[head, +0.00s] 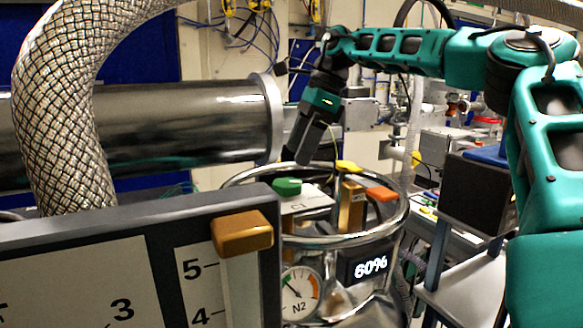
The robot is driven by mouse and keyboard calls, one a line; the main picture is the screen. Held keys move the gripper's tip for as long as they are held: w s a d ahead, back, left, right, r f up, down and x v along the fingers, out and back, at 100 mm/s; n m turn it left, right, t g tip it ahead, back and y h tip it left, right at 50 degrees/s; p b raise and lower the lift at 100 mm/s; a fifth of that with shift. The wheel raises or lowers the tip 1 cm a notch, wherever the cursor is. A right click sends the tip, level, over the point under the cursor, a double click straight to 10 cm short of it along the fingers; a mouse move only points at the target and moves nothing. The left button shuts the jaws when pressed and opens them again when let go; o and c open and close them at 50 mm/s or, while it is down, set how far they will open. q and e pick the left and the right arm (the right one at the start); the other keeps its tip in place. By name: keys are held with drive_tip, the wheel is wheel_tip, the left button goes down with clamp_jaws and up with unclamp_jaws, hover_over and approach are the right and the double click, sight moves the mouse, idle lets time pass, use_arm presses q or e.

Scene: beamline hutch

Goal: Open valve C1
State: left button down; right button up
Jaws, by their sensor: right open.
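A white plate marked C1 (299,206) sits on top of the round metal vessel (335,240). A green knob or handle (287,187) stands just at the plate's upper left edge. My right gripper (296,158) is open and points down from above, its fingertips a little above the green handle in the picture. I see nothing between its fingers, and a gap shows between the tips and the handle; how far apart they are in depth I cannot tell. My left gripper is not in view.
A yellow handle (347,167) and an orange handle (383,193) stand to the right of the green one. A metal ring (398,222) circles the vessel's top. A panel with an orange slider (242,232) blocks the front left. A braided hose (62,130) and steel pipe (190,125) fill the upper left.

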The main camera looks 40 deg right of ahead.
drive_tip(key=v, duration=0.6)
drive_tip(key=shift+r, duration=0.1)
idle(0.4)
